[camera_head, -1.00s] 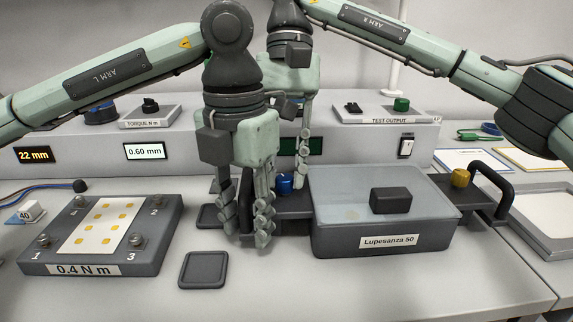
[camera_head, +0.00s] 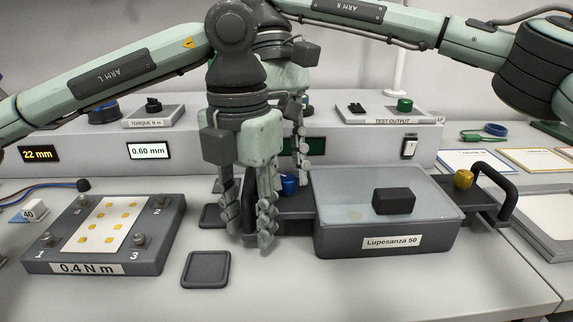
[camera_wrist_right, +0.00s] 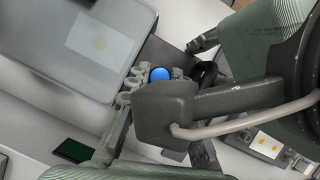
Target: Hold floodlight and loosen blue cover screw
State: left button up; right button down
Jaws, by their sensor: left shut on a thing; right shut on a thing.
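The floodlight is a grey box (camera_head: 385,238) labelled "Lupesanza 50", with a translucent top and a black handle (camera_head: 497,178) at its right end. The blue cover screw (camera_head: 289,186) stands on its dark left end plate; its round top also shows in the right wrist view (camera_wrist_right: 160,74).
A yellow screw (camera_head: 463,180) is on the floodlight's right end. A plate marked "0.4 N m" (camera_head: 95,262) with numbered screws stands at left. A black square pad (camera_head: 206,269) lies in front of my left gripper. A console (camera_head: 375,150) runs behind.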

jog(key=c, duration=1.3)
grip_release()
jog(key=shift+v, duration=3.8)
